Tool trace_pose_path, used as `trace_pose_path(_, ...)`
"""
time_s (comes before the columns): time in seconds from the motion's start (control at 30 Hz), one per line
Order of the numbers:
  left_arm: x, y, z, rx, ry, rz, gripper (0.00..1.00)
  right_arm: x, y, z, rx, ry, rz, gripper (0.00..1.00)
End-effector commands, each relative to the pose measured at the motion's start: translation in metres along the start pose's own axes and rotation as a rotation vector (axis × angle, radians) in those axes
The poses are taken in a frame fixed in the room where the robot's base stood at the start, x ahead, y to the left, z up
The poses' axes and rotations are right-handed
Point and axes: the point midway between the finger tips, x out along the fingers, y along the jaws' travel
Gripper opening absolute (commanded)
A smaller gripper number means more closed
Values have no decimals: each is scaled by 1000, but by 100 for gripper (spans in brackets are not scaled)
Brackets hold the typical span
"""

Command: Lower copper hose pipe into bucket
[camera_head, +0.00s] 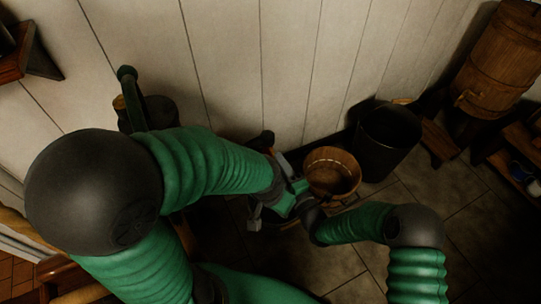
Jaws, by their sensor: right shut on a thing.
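A round wooden bucket (345,161) stands on the floor right of centre, open at the top; its inside is in shadow. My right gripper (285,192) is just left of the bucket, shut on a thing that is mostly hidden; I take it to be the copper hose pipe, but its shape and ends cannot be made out. A dark, brown-tipped piece shows just above the jaws, and I cannot tell whether it is part of the pipe. My left arm reaches in from the left to the same spot. Its gripper is crowded against the right one, and its jaws cannot be made out.
A black bin (388,142) stands close to the right of the bucket. A wooden barrel (498,60) with a tap is at the upper right, beside a low shelf. The pale plank wall (290,60) rises behind. Bare floor tiles (470,225) lie at the lower right.

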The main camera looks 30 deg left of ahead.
Motion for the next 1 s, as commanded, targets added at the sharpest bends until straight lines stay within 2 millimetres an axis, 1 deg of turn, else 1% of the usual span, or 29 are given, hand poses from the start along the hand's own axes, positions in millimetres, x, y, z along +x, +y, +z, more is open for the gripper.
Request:
trace_pose_path(0.03, 21, 0, 5, 0, 0, 0, 36, 0, -26, -3, 1, 5, -5, 0)
trace_pose_path(0.6, 126, 0, 30, 0, 0, 0, 36, -1, -161, -3, 2, 6, -5, 0)
trace_pose_path(0.7, 134, 0, 32, 0, 0, 0, 36, -1, -171, -3, 2, 6, -5, 0)
trace_pose_path(0.93, 131, 0, 31, 0, 0, 0, 36, -1, -170, -3, 3, 6, -8, 0)
trace_pose_path(0.97, 131, 0, 31, 0, 0, 0, 36, -1, -170, -3, 3, 6, -8, 37)
trace_pose_path(1.0, 131, 0, 31, 0, 0, 0, 36, -2, -170, -3, 3, 5, -8, 42)
